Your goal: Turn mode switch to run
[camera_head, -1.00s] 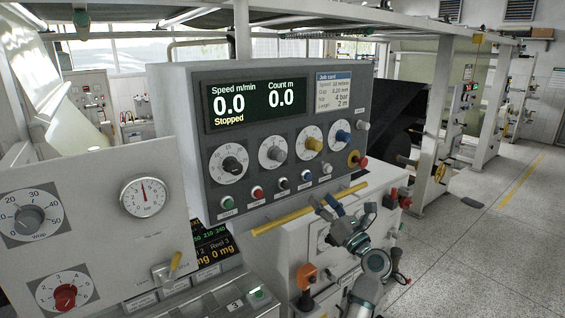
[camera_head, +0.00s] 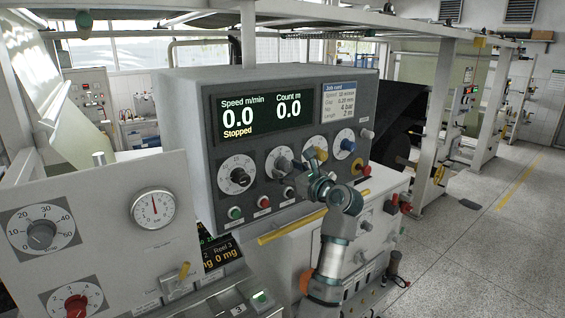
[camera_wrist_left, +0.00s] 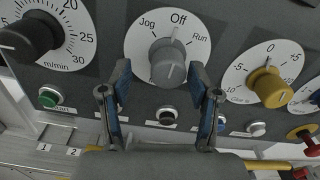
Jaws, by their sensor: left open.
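The mode switch is a grey knob (camera_wrist_left: 168,62) on a white round dial marked Jog, Off and Run. In the left wrist view its pointer mark is up toward Off. It shows in the head view (camera_head: 278,163), partly hidden by my gripper. My left gripper (camera_wrist_left: 160,92) is open and empty. Its two blue-padded fingers are spread just below the knob, one to each side, and do not visibly touch it. In the head view the left gripper (camera_head: 303,174) is in front of the panel at the dial's right. My right gripper is in neither view.
A black speed knob (camera_wrist_left: 28,40) is left of the switch and a yellow knob (camera_wrist_left: 267,86) right. A green button (camera_wrist_left: 48,97) and other buttons line the row below. A yellow bar (camera_head: 290,228) runs under the panel. The display (camera_head: 265,110) reads Stopped.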

